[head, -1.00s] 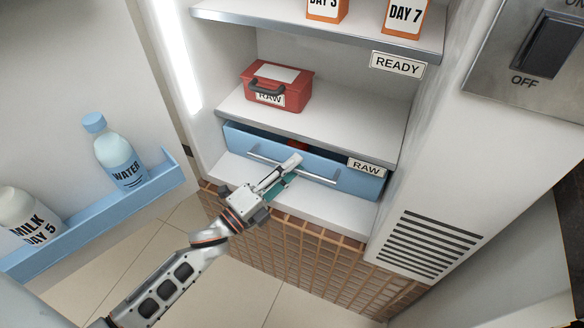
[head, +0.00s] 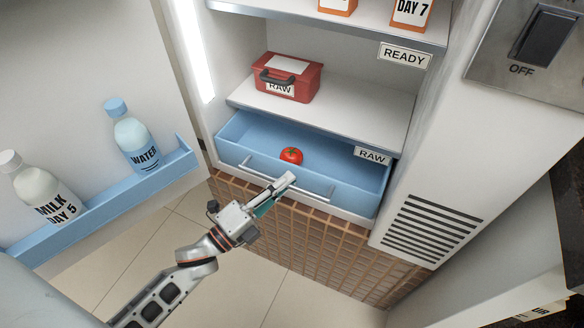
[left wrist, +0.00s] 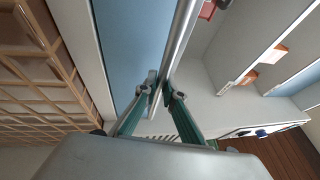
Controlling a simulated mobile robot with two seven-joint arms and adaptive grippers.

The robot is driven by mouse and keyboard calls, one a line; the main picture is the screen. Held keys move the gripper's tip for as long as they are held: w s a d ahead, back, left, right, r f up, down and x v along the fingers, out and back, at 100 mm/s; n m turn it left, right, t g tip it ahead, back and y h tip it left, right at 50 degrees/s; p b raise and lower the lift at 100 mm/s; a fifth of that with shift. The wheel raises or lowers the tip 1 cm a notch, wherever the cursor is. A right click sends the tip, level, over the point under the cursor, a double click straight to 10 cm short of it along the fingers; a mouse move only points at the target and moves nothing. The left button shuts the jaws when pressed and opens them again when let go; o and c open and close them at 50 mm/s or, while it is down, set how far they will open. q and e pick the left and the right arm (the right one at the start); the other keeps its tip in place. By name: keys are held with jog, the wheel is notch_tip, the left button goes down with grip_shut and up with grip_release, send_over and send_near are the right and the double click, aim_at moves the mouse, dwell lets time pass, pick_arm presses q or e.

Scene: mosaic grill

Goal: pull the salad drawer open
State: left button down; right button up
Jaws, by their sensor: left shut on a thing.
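The blue salad drawer (head: 330,172) is pulled part way out at the bottom of the open fridge. A red tomato (head: 291,156) lies inside it. A metal bar handle (head: 312,192) runs along the drawer's front. My left gripper (head: 286,182) is at the middle of the handle. In the left wrist view, its two fingers (left wrist: 158,92) are shut on the handle bar (left wrist: 180,42), with the blue drawer front beside it. My right gripper is not in either view.
A red box (head: 287,78) labelled RAW sits on the shelf above the drawer. The open door at left has a blue rack (head: 105,210) with a water bottle (head: 134,138) and a milk bottle (head: 38,190). A tiled base (head: 300,240) lies below the drawer.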

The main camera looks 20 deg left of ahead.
pick_arm(q)
jog(key=s, duration=0.8)
jog(key=shift+s+a, duration=0.2)
jog(key=shift+s, duration=0.2)
jog(key=c, duration=2.1)
grip_release()
jog(key=shift+c, duration=0.2)
jog(key=v, duration=1.2)
